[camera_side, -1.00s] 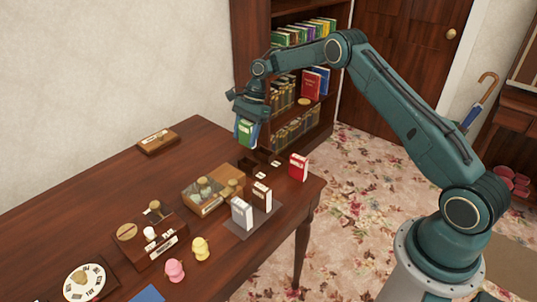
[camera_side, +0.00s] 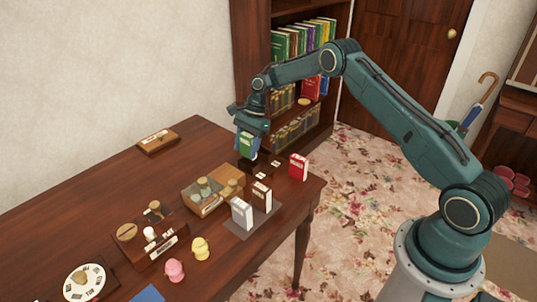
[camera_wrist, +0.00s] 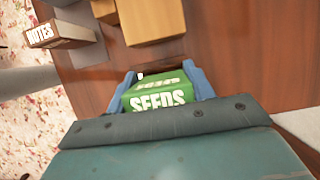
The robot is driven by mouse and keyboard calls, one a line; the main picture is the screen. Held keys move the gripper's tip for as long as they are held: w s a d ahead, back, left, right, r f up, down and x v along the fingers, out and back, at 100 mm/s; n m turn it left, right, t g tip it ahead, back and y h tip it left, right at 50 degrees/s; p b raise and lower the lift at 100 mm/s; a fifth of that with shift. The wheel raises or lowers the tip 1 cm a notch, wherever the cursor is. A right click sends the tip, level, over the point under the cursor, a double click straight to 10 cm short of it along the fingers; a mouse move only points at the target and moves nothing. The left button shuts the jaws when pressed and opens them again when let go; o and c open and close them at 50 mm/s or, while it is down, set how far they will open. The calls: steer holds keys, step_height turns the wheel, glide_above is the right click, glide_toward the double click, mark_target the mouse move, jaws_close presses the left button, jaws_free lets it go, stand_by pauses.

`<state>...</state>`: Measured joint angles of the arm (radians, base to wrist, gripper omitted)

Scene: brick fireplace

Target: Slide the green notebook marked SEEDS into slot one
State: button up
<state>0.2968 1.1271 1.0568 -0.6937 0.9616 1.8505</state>
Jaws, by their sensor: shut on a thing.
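The green notebook (camera_side: 247,148) is upright in my gripper (camera_side: 249,133), which is shut on it and points down. In the wrist view, the green notebook (camera_wrist: 163,97), marked SEEDS, sits between the two blue fingers of my gripper (camera_wrist: 163,85). The dark slot holder (camera_side: 262,161) stands near the far end of the table, with small white labels at its front. The notebook's lower end is over or at the holder's left part. I cannot tell whether it has entered a slot, and the label numbers are too small to read.
A red notebook (camera_side: 299,168) stands to the right of the holder. A brown notebook (camera_side: 262,197) and a white notebook (camera_side: 242,213) stand on a grey mat (camera_side: 263,222) in front. A wooden box (camera_side: 206,200) is to their left.

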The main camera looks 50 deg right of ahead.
mark_target(247, 157)
steer(key=shift+f, duration=0.55)
steer(key=shift+f, duration=1.45)
stand_by(1.5)
steer(key=o, duration=1)
steer(key=shift+c, duration=0.2)
steer(key=shift+o, duration=0.6)
steer(key=shift+d+r, duration=0.15)
steer(key=shift+r, duration=0.1)
steer(key=v, duration=1.3)
steer(key=shift+r, duration=0.1)
